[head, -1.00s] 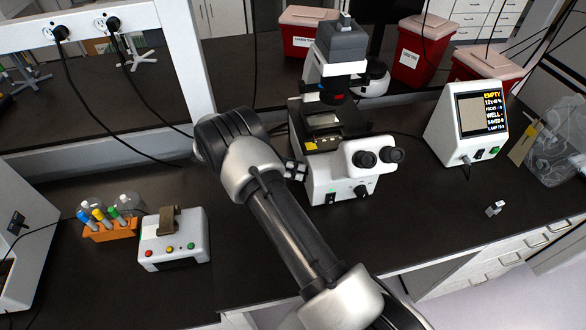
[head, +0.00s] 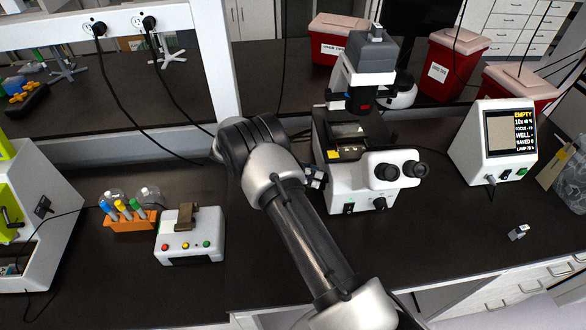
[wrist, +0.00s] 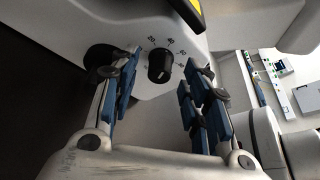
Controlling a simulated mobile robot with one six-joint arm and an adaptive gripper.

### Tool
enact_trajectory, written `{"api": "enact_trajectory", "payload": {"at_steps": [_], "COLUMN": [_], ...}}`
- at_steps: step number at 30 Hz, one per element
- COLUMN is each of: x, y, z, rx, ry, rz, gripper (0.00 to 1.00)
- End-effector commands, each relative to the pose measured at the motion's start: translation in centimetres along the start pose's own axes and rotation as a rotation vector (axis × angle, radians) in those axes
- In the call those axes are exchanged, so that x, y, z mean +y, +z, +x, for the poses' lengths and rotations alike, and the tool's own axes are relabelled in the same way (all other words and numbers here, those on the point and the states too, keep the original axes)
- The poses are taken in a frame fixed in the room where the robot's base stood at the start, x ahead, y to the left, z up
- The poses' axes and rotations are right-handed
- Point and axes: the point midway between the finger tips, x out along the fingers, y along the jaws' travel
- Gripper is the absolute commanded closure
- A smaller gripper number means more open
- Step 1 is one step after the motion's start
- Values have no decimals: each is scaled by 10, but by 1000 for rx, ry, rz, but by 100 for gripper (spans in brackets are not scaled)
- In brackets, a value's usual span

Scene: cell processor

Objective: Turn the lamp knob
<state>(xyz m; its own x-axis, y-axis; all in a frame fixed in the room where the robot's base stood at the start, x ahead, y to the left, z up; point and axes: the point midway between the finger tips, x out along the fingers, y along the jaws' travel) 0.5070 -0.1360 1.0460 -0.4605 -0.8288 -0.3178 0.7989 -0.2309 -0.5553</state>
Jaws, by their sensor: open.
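The white microscope (head: 366,172) stands on the dark bench in the head view. In the wrist view a black knob (wrist: 160,65) with a numbered scale around it sits on a white housing. The knob's pointer mark is too small to read surely. My gripper (wrist: 163,72) is open, its blue-padded fingers spread to the left and right of the knob, with gaps visible on both sides. Whether a finger touches the housing cannot be told. In the head view my gripper (head: 315,178) is at the microscope's left side, partly hidden by my arm.
A display box (head: 490,142) with a lamp reading stands right of the microscope. A small button box (head: 190,243) and an orange tube rack (head: 130,222) stand at left. Red bins (head: 455,60) are behind. In the wrist view a dark round part (wrist: 100,57) is close to the left finger.

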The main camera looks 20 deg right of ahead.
Motion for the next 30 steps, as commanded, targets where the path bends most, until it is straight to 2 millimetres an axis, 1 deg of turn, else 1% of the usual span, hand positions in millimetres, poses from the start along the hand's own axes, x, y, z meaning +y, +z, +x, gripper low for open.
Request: {"api": "enact_trajectory", "payload": {"at_steps": [5,6,9,12,15,19,24,30], "x": [1,1,1,1,1,0,0,0], "y": [-1,-2,-1,-1,-1,-1,-1,-1], "z": [-39,-49,-68,-84,-94,-103,-107,-107], "rx": [-1,0,0,0,0,0,1,1], "ry": [6,7,5,3,3,2,1,1], "rz": [1,1,1,1,0,-1,-2,-2], "gripper": [57,57,57,57,57,57,57,57]}}
